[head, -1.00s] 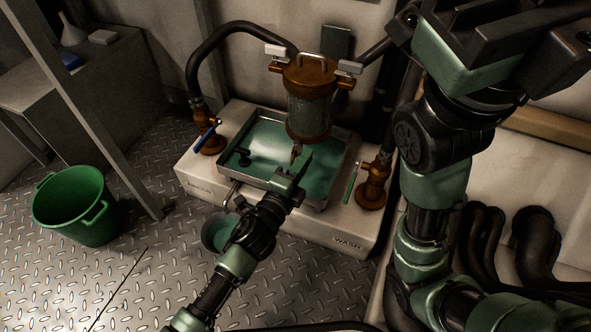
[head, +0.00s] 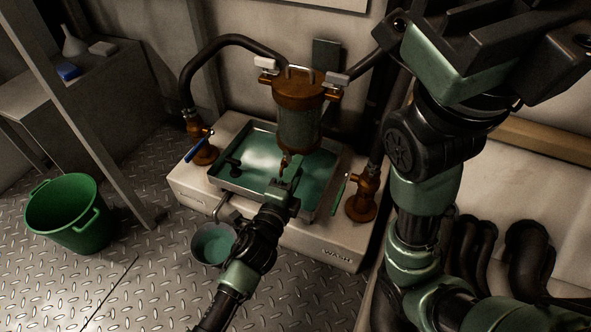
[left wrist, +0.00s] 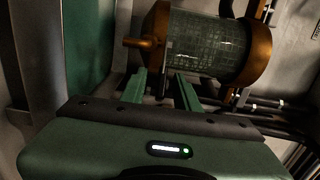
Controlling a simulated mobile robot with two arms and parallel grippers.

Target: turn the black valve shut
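A copper-ended mesh strainer (head: 300,122) stands over the tray. Its copper spout (head: 285,162) points down, and the spout also shows in the left wrist view (left wrist: 140,43). A small dark part (left wrist: 167,62) beside the spout, seen between my fingers, may be the black valve; its handle angle is unclear. My left gripper (head: 284,180) is just below the spout, with fingers apart (left wrist: 161,80); contact with the dark part cannot be told. My right arm's end (head: 460,60) fills the upper right, fingers not distinguishable.
The tray (head: 225,187) holds green liquid on a white wash unit (head: 305,243). Blue (head: 198,148) and green (head: 338,192) levers stand on copper fittings. A small bowl (head: 213,244) and a green bucket (head: 68,212) are on the floor.

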